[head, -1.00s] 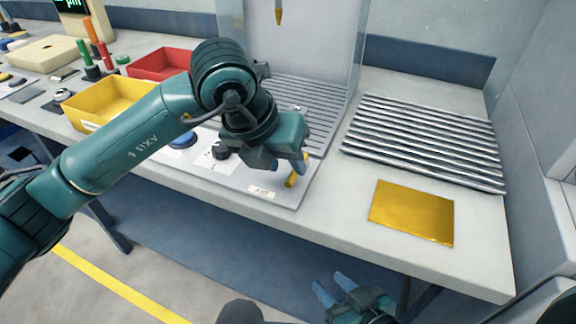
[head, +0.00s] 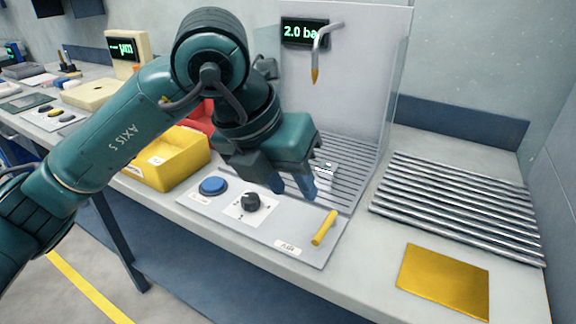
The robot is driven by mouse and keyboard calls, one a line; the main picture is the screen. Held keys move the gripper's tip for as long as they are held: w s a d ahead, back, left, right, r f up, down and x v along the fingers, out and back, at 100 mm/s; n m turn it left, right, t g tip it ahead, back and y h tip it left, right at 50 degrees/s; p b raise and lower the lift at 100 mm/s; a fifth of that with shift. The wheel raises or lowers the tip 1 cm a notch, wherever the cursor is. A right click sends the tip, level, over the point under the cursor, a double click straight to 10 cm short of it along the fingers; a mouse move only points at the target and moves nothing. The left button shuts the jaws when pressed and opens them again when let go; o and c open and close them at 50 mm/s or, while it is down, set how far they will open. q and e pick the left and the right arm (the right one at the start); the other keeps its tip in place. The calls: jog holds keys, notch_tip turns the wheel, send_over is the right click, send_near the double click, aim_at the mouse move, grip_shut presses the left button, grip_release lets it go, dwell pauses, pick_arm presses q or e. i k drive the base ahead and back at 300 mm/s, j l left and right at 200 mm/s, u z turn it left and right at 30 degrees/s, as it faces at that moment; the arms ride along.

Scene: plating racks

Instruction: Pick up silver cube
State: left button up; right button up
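A small silver cube (head: 326,173) sits on the slatted grey grate of the station, just right of my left gripper and partly hidden behind its fingers. My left gripper (head: 293,185) points down with its blue fingers apart and nothing visible between them. It is over the front edge of the grate, beside the cube; whether it touches the cube I cannot tell. My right gripper is out of view.
A yellow lever (head: 325,228), a black knob (head: 251,202) and a blue button (head: 213,186) stand on the front panel. A nozzle (head: 316,72) hangs above the grate. A yellow bin (head: 172,160) is left. A ribbed rack (head: 455,208) and gold plate (head: 443,281) lie right.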

aim_at(326, 172)
jog(key=k+j, duration=0.15)
jog(key=j, duration=0.15)
jog(key=k+j, duration=0.1)
jog(key=j, duration=0.2)
jog(key=k+j, duration=0.15)
jog(key=j, duration=0.2)
jog(key=k+j, duration=0.15)
jog(key=j, duration=0.15)
